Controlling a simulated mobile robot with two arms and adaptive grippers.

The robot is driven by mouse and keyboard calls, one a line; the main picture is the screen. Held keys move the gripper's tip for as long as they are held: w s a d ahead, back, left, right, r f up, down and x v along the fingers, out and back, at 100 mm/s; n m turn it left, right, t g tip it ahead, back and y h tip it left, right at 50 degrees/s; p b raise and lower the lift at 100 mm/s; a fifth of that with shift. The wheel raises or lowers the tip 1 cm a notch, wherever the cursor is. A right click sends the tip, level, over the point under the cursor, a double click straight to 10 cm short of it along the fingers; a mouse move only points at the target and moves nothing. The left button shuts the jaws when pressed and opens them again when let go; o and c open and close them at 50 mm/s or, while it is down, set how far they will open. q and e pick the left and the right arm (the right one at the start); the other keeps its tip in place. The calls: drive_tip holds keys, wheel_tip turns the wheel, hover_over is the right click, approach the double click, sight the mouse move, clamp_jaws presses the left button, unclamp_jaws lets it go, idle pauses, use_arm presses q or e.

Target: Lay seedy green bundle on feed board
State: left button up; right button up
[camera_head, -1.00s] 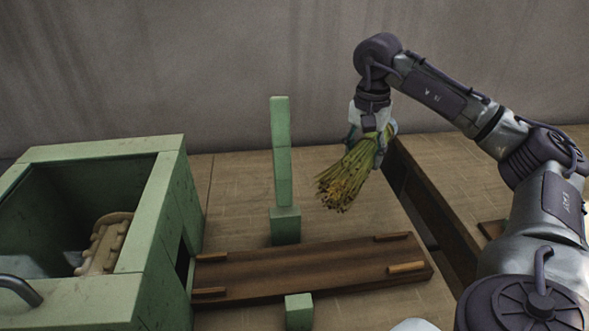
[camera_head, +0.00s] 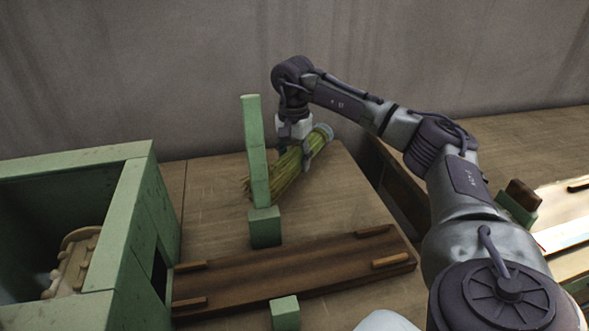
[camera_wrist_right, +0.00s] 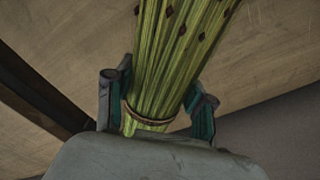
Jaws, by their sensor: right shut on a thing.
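The seedy green bundle (camera_head: 288,174) is a sheaf of green stalks with a band at its upper right end. It slants down to the left, and its lower end is partly hidden behind the green post (camera_head: 256,160). My right gripper (camera_head: 305,155) is shut on it near the banded end and holds it beyond the feed board. In the right wrist view the bundle (camera_wrist_right: 180,60), with dark specks, runs between both fingers (camera_wrist_right: 160,108). The feed board (camera_head: 290,265) is a bare brown plank with small wooden cleats. My left gripper is not in view.
A green machine housing (camera_head: 135,215) with an open top and a pale toothed roller (camera_head: 75,262) stands at the left end of the board. A short green block (camera_head: 285,313) stands at the board's near edge. A dark gap separates the tan table (camera_head: 215,195) from another at right.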

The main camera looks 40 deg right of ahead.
wheel_tip(320, 180, down, 3)
drive_tip(key=shift+f, duration=0.1)
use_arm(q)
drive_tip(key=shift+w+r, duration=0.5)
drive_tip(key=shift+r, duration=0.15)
use_arm(e)
drive_tip(key=o, duration=1.2)
drive_tip(key=shift+f, duration=0.1)
drive_tip(key=shift+c, duration=0.2)
